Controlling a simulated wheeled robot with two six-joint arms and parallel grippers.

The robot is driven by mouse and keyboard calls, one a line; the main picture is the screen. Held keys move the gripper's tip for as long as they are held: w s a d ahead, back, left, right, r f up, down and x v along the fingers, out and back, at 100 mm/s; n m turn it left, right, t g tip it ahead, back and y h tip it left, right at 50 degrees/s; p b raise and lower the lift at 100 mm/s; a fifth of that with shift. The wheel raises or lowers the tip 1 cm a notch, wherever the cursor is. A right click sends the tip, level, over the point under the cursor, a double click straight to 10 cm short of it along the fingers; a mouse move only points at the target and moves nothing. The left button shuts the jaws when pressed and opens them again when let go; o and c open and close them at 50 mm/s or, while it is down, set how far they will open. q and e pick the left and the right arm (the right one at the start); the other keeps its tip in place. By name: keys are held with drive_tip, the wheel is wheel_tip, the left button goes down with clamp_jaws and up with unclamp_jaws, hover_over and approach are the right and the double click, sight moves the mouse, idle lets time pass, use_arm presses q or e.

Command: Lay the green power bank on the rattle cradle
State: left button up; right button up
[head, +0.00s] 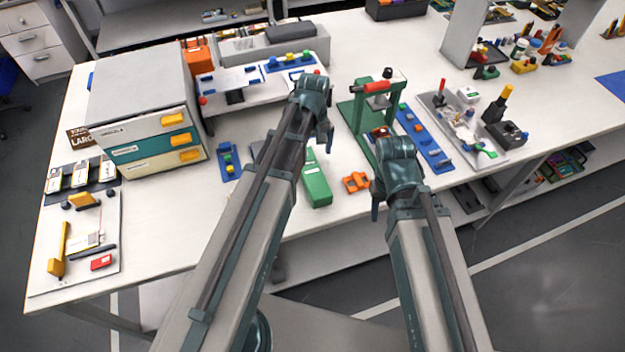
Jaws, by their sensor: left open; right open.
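The green power bank (316,184) appears to be the green block lying on the white table near the front edge, between my two arms. My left gripper (318,138) is open above the table, just beyond the block's far end, and looks empty. My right gripper (384,203) is open near the table's front edge, to the right of the block and apart from it. I cannot clearly pick out the rattle cradle; a small orange piece (356,182) lies right of the block, and a dark grey item behind my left arm is mostly hidden.
A green press stand (358,115) with a red handle stands behind my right gripper. A blue strip (424,138) and a grey tray (470,125) of tools lie to the right.

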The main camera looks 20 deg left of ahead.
sight(312, 171)
use_arm(q)
wheel_tip(312, 171, down, 6)
drive_tip(key=b, duration=0.4)
drive_tip(key=shift+r+b, duration=0.15)
drive_tip(key=shift+b, duration=0.15)
drive_tip(key=f+b, duration=0.5)
drive_tip(key=shift+s+a+f, duration=0.1)
drive_tip(key=shift+s+f, duration=0.05)
drive_tip(key=shift+s, duration=0.1)
clamp_jaws()
